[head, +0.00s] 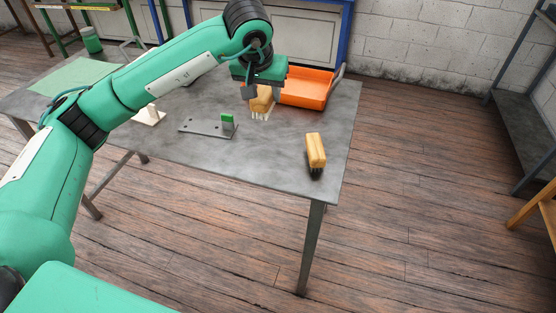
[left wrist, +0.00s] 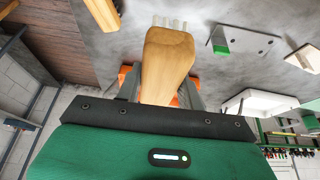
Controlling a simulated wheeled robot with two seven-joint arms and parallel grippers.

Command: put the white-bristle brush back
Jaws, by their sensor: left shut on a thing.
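The white-bristle brush (head: 262,103) has a tan wooden body and pale bristle tufts pointing down. My left gripper (head: 261,91) is shut on its body, near the orange tray. In the left wrist view the brush (left wrist: 168,55) sits between the two grey fingers of my left gripper (left wrist: 162,92), with its white tufts at the far end. In the head view the bristles are at or just above the tabletop; I cannot tell if they touch. My right gripper is in neither view.
A dark-bristled wooden brush (head: 316,150) stands near the table's right edge. An orange tray (head: 307,88) lies behind the held brush. A grey plate with a green-topped block (head: 227,120) and a small white fixture (head: 150,115) are to the left. The grey table (head: 265,160) is bare in front.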

